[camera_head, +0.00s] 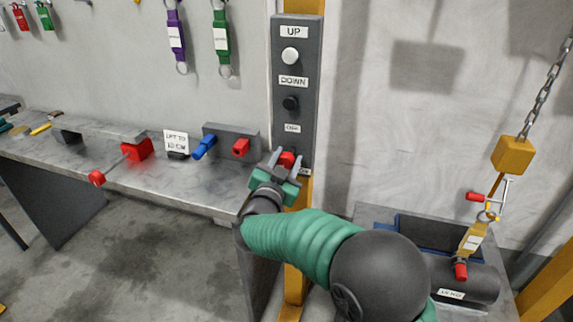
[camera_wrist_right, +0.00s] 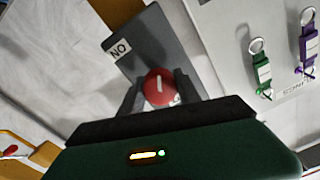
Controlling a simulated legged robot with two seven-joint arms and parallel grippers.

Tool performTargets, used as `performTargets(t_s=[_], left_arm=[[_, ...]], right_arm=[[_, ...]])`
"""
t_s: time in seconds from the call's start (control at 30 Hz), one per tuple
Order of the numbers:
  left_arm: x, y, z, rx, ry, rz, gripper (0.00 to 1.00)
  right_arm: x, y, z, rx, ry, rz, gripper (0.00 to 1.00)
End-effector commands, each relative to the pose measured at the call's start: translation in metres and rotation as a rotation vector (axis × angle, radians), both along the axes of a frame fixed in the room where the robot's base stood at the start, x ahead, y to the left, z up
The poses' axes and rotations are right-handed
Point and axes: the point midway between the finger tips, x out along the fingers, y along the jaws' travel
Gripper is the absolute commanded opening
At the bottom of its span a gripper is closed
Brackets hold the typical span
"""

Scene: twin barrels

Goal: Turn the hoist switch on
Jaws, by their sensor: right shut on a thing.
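The grey hoist control panel (camera_head: 297,60) stands upright on a yellow post, with a white UP button (camera_head: 290,56), a black DOWN button (camera_head: 291,103) and a small label below them. The red round switch (camera_head: 287,158) is near the panel's bottom. My right gripper (camera_head: 285,163) is shut on this switch, one finger on each side. In the right wrist view the red switch (camera_wrist_right: 159,84) shows a short white line mark between the fingers (camera_wrist_right: 157,92). An ON label (camera_wrist_right: 119,50) shows upside down beside it. My left gripper is out of view.
A grey workbench (camera_head: 120,165) with a blue handle (camera_head: 204,147) and red handles (camera_head: 240,148) runs left of the panel. At right, a chain (camera_head: 545,80) with a yellow block (camera_head: 510,155) hangs above a dark cylinder (camera_head: 475,282). Tagged keys hang on the wall.

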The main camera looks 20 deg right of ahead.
Motion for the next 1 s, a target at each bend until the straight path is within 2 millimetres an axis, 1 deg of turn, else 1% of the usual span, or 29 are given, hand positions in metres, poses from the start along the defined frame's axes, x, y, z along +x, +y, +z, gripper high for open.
performTargets(t_s=[0.03, 0.37, 0.7, 1.0], left_arm=[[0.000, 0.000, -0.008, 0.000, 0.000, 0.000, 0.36], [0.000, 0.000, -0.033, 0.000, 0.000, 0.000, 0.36], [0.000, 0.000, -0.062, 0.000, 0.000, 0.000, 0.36], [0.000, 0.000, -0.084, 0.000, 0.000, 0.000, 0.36]], right_arm=[[0.000, 0.001, -0.008, 0.038, -0.018, 0.003, 0.00], [0.000, 0.001, -0.008, 0.298, -0.193, 0.005, 0.00], [0.000, 0.001, -0.009, 0.566, -0.372, 0.005, 0.00], [0.000, 0.001, -0.008, 0.758, -0.503, 0.004, 0.00]])
